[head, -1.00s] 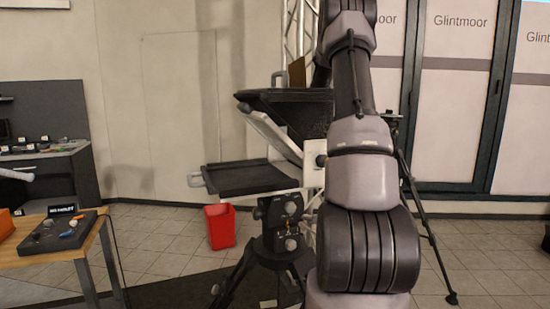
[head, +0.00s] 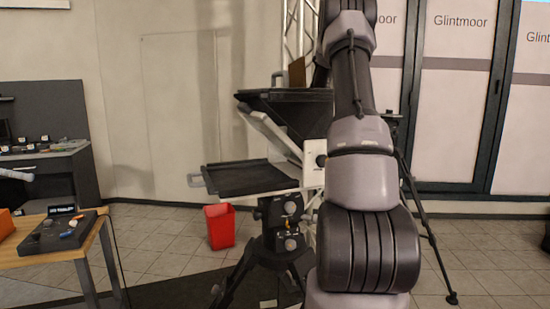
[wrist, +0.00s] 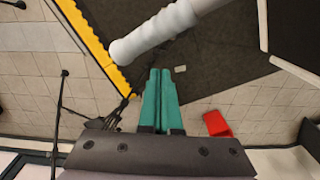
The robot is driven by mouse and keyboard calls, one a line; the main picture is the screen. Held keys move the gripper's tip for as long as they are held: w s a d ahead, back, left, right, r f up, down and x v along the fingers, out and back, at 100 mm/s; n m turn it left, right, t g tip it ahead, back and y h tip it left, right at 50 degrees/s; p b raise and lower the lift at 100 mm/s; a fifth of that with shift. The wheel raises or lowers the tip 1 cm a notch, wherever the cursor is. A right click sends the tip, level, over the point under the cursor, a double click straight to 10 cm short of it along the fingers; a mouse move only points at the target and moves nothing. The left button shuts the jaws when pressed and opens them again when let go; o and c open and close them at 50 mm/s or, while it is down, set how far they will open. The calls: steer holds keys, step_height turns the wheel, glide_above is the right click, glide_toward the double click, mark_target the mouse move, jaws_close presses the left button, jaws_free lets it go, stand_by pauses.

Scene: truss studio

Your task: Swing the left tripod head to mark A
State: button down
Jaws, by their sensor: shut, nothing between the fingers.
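The left tripod head (head: 279,213), dark with round knobs, sits on black tripod legs (head: 232,278) left of my arm in the head view. It carries a teleprompter-like rig with a dark lower tray (head: 245,179). My arm hides its right side. In the wrist view my gripper (wrist: 161,72) has teal fingers pressed together with nothing between them. A thick pale grey bar (wrist: 155,33) with a wider rounded end passes just beyond the fingertips; I cannot tell whether they touch. My gripper is hidden in the head view. I see no mark A.
A red bin (head: 220,226) stands on the tiles behind the tripod. A wooden table (head: 60,251) with a dark tray of small items is at left. Another tripod's leg (head: 428,232) shows right of my arm. A yellow edge strip (wrist: 88,43) borders the dark floor mat.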

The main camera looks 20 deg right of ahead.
steer(key=shift+f, duration=0.1)
step_height(320, 180, down, 6)
stand_by(1.5)
steer(key=shift+s, duration=0.1)
stand_by(0.3)
steer(key=shift+s+d, duration=0.3)
steer(key=shift+s, duration=0.75)
steer(key=shift+s+d, duration=0.2)
steer(key=shift+s, duration=0.3)
steer(key=shift+s+d, duration=0.15)
steer(key=shift+s, duration=0.45)
steer(key=shift+s+d, duration=0.2)
steer(key=shift+s, duration=0.75)
